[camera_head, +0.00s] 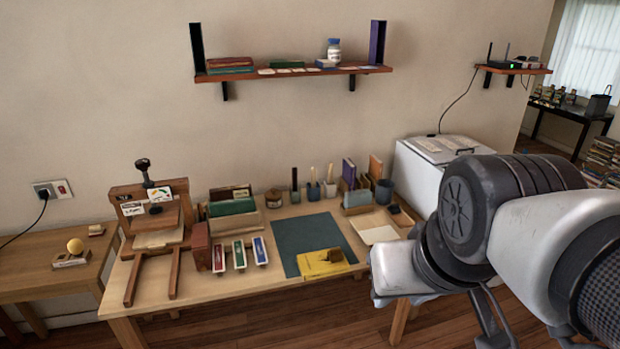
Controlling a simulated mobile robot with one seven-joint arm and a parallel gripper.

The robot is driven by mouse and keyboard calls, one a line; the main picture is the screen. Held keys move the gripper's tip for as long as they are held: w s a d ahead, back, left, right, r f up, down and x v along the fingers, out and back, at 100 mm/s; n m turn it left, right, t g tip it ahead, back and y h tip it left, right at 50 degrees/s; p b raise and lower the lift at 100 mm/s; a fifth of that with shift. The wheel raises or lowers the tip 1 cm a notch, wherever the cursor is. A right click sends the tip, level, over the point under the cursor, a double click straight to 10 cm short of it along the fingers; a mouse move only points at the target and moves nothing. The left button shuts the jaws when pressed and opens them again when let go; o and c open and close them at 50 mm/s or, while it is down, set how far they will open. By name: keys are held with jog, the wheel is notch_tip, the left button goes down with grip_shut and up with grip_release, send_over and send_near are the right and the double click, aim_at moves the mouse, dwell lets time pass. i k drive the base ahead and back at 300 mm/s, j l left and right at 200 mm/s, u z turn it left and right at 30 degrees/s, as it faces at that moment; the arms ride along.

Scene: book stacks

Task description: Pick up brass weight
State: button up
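A small brownish block (335,255) sits on a yellow book or folder (316,265) at the front of the wooden worktable (222,283), partly over a dark green mat (303,238). It may be the brass weight, but it is too small to be sure. My arm fills the lower right and hides the table's right front corner. Dark narrow parts near the bottom edge (492,322) may belong to my gripper, well to the right of the block. Its fingertips are not clearly shown.
A wooden press (150,215) stands at the table's left end. Three labelled boxes (239,254), books and pots line the table. A shelf (292,73) hangs above. The green mat's upper part is bare.

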aim_at(335, 254)
jog(key=k+j, duration=0.1)
jog(key=k, duration=0.35)
jog(key=i+j+z, duration=0.1)
jog(key=i+z, duration=0.4)
jog(key=i, duration=1.15)
jog(key=i+j, duration=0.3)
jog(key=i, duration=0.2)
jog(key=l+z, duration=0.1)
jog(key=l, duration=0.15)
